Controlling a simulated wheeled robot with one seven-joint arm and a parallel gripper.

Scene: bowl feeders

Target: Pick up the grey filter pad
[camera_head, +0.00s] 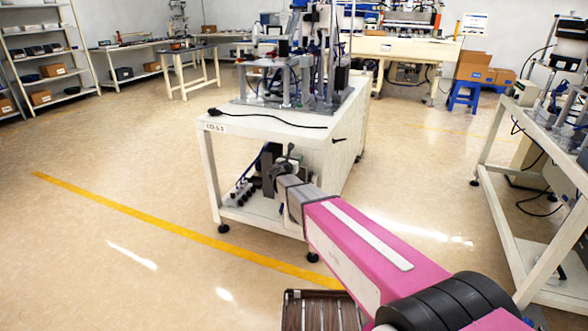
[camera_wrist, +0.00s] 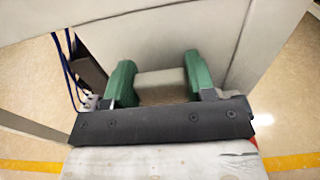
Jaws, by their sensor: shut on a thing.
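The grey filter pad (camera_wrist: 160,84) sits between the two green fingers of my gripper (camera_wrist: 158,70) in the wrist view. The fingers touch it on its left and right sides, and the dark gripper bar hides its near edge. In the head view my gripper (camera_head: 278,163) is at the front of the white table, below its top and above its lower shelf. The pad cannot be made out there.
The white table (camera_head: 262,123) carries machinery and a black cable on top. Its lower shelf (camera_head: 262,214) holds small dark parts at the left. Another white table stands at the right. The floor at the left is clear.

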